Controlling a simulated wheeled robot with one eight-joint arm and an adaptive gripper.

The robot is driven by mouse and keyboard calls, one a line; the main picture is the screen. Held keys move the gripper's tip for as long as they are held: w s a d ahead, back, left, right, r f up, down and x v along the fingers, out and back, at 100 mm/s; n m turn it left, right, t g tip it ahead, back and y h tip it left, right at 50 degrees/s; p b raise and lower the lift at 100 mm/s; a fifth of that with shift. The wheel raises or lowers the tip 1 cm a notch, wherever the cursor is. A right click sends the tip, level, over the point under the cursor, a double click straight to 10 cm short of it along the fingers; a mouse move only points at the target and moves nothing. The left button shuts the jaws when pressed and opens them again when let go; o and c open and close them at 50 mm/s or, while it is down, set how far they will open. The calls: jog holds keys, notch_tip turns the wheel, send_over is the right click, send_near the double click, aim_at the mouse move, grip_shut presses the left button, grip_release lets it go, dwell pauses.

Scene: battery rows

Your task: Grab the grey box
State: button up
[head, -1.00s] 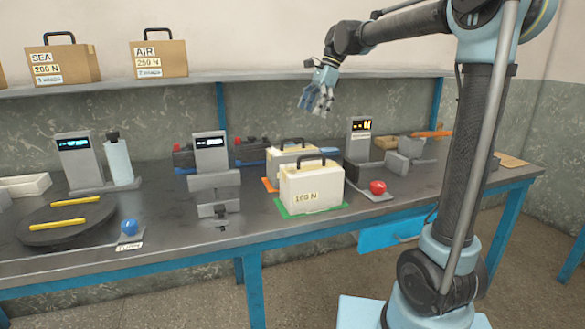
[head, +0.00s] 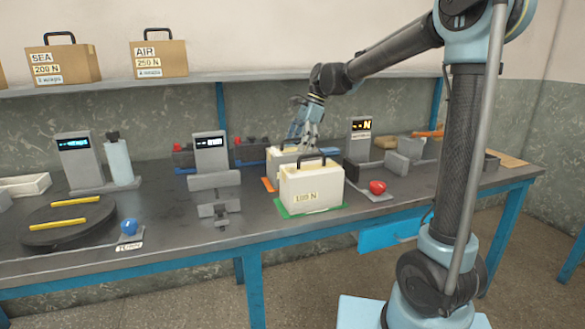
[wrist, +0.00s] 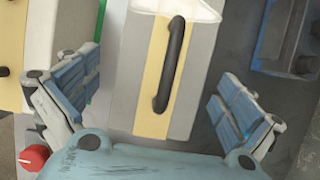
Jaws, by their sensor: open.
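The grey box (head: 273,164) stands on an orange mat (head: 268,184) on the workbench, mostly hidden behind a cream box (head: 305,188) labelled 100 N. In the wrist view the grey box (wrist: 197,75) shows grey sides, a tan stripe and a black handle (wrist: 168,65). My gripper (head: 303,140) is just above the grey box, pointing down. In the wrist view its open fingers (wrist: 155,100) stand on either side of the box and handle, with gaps beside them. I cannot tell how far down the fingers reach.
The cream box stands close in front, on a green mat (head: 285,212). A display stand (head: 361,138) and a red knob (head: 377,187) are to the right. A grey display unit (head: 210,155) is to the left. A shelf (head: 110,85) with tan boxes runs along the wall.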

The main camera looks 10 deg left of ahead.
jog(key=shift+x, duration=2.4)
jog(key=shift+w, duration=0.15)
jog(key=shift+c, duration=0.6)
jog(key=c, duration=1.8)
jog(key=shift+c, duration=0.5)
jog(key=shift+r, duration=0.2)
